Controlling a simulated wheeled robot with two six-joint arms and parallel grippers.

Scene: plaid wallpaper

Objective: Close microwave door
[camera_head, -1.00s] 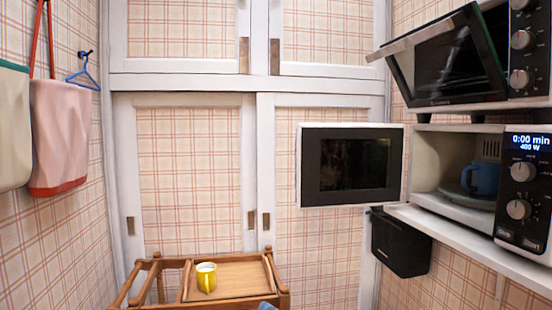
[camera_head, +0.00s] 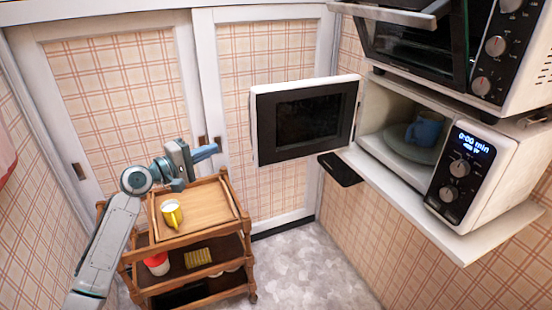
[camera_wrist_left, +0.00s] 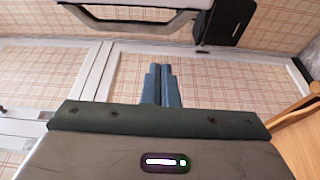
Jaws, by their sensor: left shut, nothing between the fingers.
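The white microwave (camera_head: 512,172) stands on a wall shelf at the right, with a lit display and two knobs. Its door (camera_head: 258,125), white-edged with a dark window, stands wide open, swung out to the left. A blue mug (camera_head: 425,131) sits inside on the turntable. My left gripper (camera_head: 212,151) is shut and empty, left of the door and apart from it, above the back of the cart. In the left wrist view its blue fingers (camera_wrist_left: 161,70) are together. A white-edged panel at the top, apparently the door (camera_wrist_left: 185,5), is partly cut off. My right gripper is out of view.
A toaster oven (camera_head: 535,62) with a tilted-open door is above the microwave. Floor right of the cart is clear.

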